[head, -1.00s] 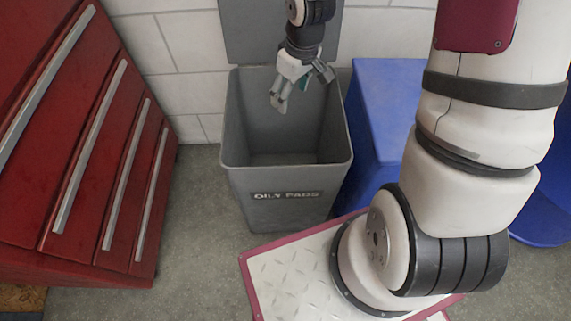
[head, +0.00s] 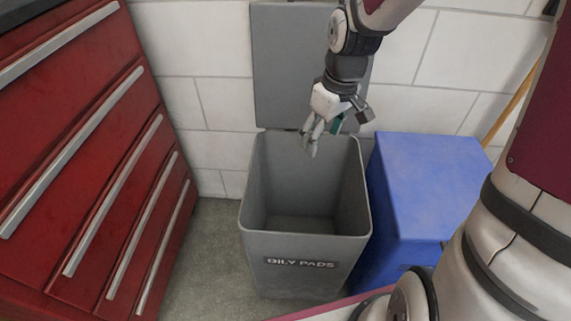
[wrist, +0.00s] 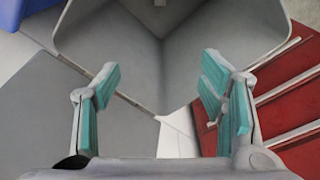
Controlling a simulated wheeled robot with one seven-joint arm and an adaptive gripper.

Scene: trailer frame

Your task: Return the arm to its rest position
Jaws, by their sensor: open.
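My gripper (head: 325,128) hangs above the open grey bin in the head view, near the bin's back rim and raised lid. In the wrist view my gripper (wrist: 165,95) shows two teal-padded fingers spread wide apart with nothing between them. My arm comes down to it from the upper right of the head view. The grey bin (head: 300,280) is labelled "OILY PADS", and the part of its inside that shows looks empty. The bin's walls (wrist: 215,25) also fill the upper middle of the wrist view.
A red drawer cabinet (head: 85,140) with silver handles stands on the left. A blue bin (head: 430,165) stands close to the grey bin's right side. The upright grey lid (head: 290,60) is in front of the white block wall (head: 190,60). Grey floor (head: 205,260) shows between cabinet and bin.

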